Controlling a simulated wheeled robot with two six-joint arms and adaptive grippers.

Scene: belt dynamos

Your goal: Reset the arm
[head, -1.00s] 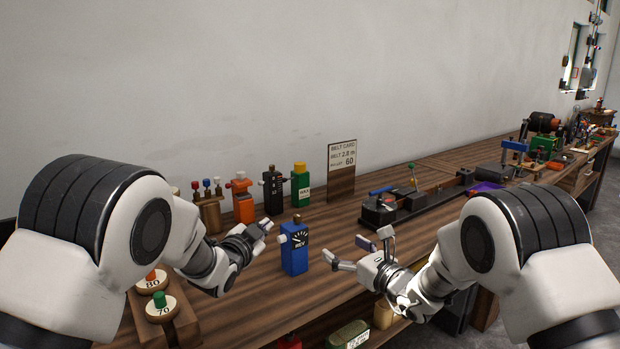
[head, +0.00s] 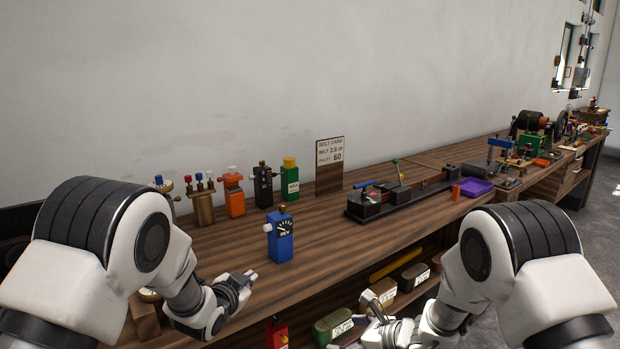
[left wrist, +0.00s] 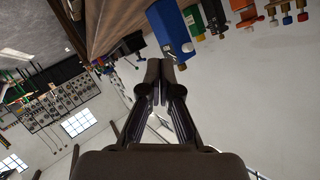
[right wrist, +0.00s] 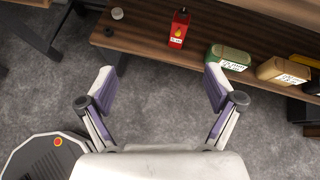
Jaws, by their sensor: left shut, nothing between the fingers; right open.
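My left gripper (head: 240,284) is shut and empty, near the front edge of the bench at the left. In the left wrist view its fingers (left wrist: 159,83) are pressed together with nothing between them. My right gripper (head: 374,316) is low in front of the bench, partly hidden by my arm. In the right wrist view its fingers (right wrist: 160,85) are wide apart and empty, above the grey floor. A blue box-shaped meter marked REV (head: 281,238) stands upright on the bench, apart from both grippers.
A lower shelf holds a red can (right wrist: 179,28) and labelled tins (right wrist: 229,58). The bench between the blue meter and the black belt device (head: 377,205) is clear.

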